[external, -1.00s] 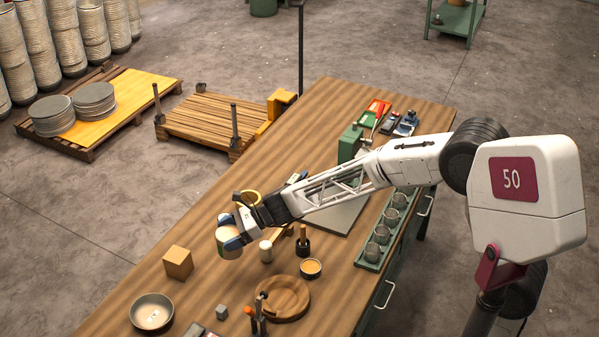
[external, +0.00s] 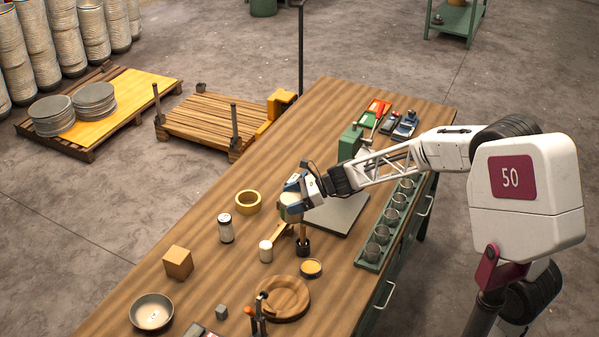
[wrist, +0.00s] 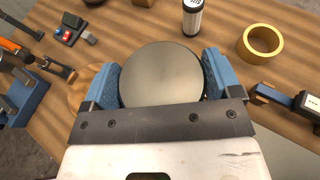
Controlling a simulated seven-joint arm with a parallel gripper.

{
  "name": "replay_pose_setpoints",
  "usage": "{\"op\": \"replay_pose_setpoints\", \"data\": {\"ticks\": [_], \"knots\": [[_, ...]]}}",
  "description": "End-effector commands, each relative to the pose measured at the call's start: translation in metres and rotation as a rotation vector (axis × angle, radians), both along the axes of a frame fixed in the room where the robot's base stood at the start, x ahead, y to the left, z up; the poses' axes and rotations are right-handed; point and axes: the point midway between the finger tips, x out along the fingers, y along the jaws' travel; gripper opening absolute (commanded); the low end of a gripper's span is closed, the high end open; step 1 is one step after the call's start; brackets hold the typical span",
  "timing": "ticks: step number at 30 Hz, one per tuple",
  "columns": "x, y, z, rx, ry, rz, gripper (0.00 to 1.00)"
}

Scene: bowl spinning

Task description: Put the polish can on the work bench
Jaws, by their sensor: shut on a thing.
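The polish can, which I take to be the wide round tin with a flat grey lid, is between the blue fingers of my gripper (wrist: 160,82). Its lid (wrist: 160,72) fills the gap between the fingers in the wrist view. In the external view my gripper (external: 291,200) holds the can (external: 290,212) above the wooden work bench (external: 190,225), close to an upright wooden handle (external: 303,233). The can's underside is hidden, and I cannot tell its exact height over the bench.
A round wooden board (external: 285,300) and a metal bowl (external: 151,311) are nearer.

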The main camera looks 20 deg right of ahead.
Motion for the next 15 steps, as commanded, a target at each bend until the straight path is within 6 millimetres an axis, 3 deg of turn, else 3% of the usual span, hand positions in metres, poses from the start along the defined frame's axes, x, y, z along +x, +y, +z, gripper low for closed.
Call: {"op": "replay_pose_setpoints", "data": {"ticks": [15], "knots": [[0.013, -0.12, 0.0, 0.0, 0.002, -0.098, 0.51]]}}
